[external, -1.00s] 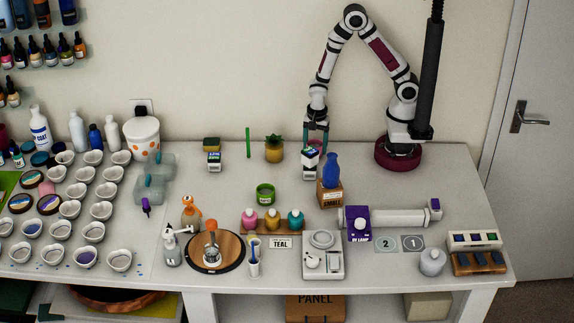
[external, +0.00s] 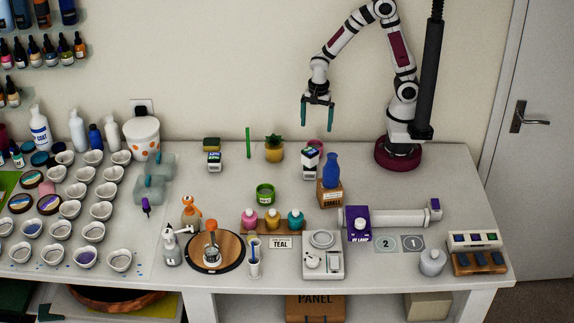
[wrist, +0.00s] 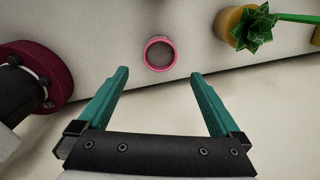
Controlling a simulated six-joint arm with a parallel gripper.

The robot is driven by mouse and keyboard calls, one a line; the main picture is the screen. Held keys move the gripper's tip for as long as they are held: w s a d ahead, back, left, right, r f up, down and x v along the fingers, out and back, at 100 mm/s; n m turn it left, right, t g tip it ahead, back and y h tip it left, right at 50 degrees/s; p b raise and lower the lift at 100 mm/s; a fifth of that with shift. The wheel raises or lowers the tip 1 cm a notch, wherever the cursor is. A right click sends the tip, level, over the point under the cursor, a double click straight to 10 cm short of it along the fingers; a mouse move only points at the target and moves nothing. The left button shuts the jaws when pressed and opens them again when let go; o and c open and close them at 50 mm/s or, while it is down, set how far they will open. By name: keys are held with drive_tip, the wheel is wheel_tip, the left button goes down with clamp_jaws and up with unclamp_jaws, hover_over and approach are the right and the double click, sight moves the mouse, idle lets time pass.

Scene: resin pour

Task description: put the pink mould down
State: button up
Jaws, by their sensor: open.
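The pink mould (wrist: 160,54) stands on the table in the wrist view, a small round cup with a pink rim and a greyish inside. In the external view the pink mould (external: 317,144) shows only in part, behind a white box with a dark label. My gripper (external: 317,129) is open and empty, raised above the table near the wall. In the wrist view the two teal fingers of my gripper (wrist: 160,78) are spread wide, with the mould beyond them and apart from them.
A white labelled box (external: 311,162) stands in front of the mould, and a blue bottle on a wooden block (external: 330,198) is to its right. A potted plant (external: 274,150) stands to the left. Open table (external: 225,190) lies further left.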

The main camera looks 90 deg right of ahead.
drive_tip(key=s+a+r+n+y, duration=0.1)
drive_tip(key=s+a+r+n, duration=0.1)
drive_tip(key=s+r+n, duration=0.3)
drive_tip(key=s+a+r+n, duration=0.2)
drive_tip(key=s+r+n, duration=0.3)
drive_tip(key=s+n, duration=0.6)
drive_tip(key=shift+s+a+r+y, duration=0.2)
drive_tip(key=shift+a+r+y, duration=0.1)
drive_tip(key=shift+r+y, duration=0.1)
